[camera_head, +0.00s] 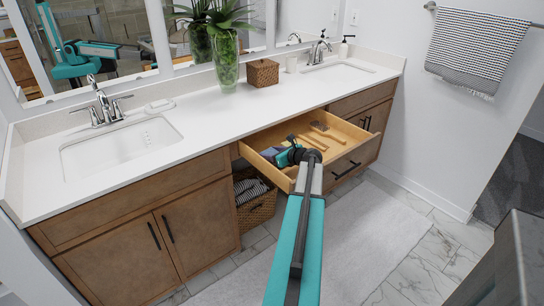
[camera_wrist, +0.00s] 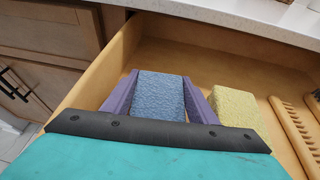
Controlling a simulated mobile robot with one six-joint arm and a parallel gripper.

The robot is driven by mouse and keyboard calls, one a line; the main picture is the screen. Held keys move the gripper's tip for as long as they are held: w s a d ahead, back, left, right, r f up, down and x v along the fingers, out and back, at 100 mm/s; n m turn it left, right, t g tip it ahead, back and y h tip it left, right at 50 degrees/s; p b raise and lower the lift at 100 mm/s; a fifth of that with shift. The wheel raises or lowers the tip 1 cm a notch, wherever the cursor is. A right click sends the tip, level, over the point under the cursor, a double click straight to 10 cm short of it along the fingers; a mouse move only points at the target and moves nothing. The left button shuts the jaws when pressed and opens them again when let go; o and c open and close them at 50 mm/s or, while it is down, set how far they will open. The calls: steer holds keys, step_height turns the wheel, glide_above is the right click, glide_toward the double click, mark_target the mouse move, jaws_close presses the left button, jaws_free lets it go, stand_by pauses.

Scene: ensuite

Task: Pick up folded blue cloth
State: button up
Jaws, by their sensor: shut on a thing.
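The folded blue cloth (camera_wrist: 160,96) is in the open wooden drawer (camera_wrist: 88,85), a block-like textured bundle between two purple fingers. My gripper (camera_wrist: 160,80) is shut on it, one finger along each of its left and right sides. The lower part of the cloth is hidden by the dark edge of my gripper. In the head view, my gripper (camera_head: 274,153) reaches down into the left part of the drawer (camera_head: 346,146); the cloth itself is hard to make out there.
A yellow folded cloth or sponge (camera_wrist: 236,108) lies just right of the right finger. A tan comb-like item (camera_wrist: 296,128) lies farther right. The drawer's left wall is close to the left finger. The white counter (camera_head: 220,112) overhangs the drawer's back.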

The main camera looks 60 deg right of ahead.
mark_target(269, 152)
steer(key=shift+r, duration=0.2)
steer(key=shift+r, duration=4.8)
